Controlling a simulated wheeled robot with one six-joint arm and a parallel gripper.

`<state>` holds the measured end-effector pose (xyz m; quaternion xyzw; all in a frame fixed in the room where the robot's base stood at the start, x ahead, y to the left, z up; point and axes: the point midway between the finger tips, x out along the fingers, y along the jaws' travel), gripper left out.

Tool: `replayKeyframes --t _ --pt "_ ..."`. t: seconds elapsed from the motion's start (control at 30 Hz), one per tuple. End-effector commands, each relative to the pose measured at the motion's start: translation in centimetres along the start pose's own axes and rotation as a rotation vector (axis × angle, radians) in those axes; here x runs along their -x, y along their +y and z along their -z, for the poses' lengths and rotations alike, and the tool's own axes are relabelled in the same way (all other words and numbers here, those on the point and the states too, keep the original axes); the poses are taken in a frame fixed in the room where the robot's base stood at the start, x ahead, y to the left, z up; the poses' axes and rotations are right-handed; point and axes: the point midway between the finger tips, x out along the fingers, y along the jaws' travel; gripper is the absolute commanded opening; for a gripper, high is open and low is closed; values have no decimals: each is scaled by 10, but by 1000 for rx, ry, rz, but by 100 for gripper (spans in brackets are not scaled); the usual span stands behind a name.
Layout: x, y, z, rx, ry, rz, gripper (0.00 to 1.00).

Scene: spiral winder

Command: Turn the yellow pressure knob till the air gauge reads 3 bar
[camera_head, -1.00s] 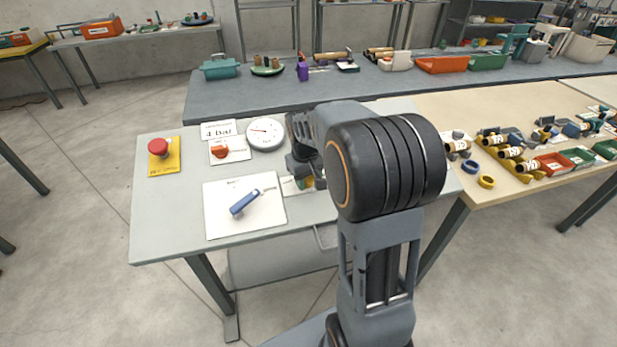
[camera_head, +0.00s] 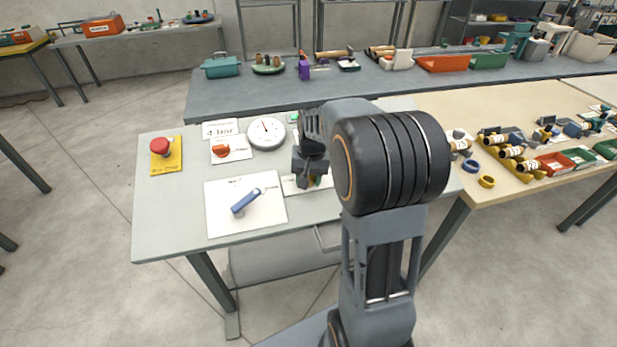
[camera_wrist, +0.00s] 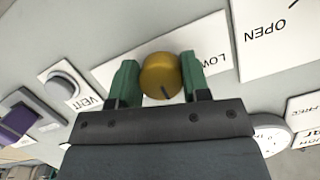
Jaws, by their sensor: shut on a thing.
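The yellow knob (camera_wrist: 160,76) is round, with a dark pointer mark, and sits on a panel near a label reading "LOW". My gripper (camera_wrist: 161,82) has its green fingers closed on both sides of the knob. In the head view my gripper (camera_head: 309,181) is low over the bench and mostly hides the knob. The air gauge (camera_head: 266,134) is a round white dial with its thin needle pointing up and slightly left. Its numbers are too small to read. A card (camera_head: 220,130) beside it reads "4 bar".
A red mushroom button (camera_head: 160,147) on a yellow plate stands at the bench's left. A grey button (camera_wrist: 66,81) labelled "VENT" is close by.

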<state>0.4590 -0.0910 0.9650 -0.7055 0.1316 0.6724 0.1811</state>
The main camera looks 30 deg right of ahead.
Motion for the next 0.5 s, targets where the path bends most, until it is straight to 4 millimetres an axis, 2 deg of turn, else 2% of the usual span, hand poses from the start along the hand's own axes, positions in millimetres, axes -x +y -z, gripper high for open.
replayKeyframes --t 0.37,0.4,0.5 --pt "0 0 0 -4 2 1 20" --pt "0 0 0 -4 2 1 44" --pt "0 0 0 -4 2 1 54"
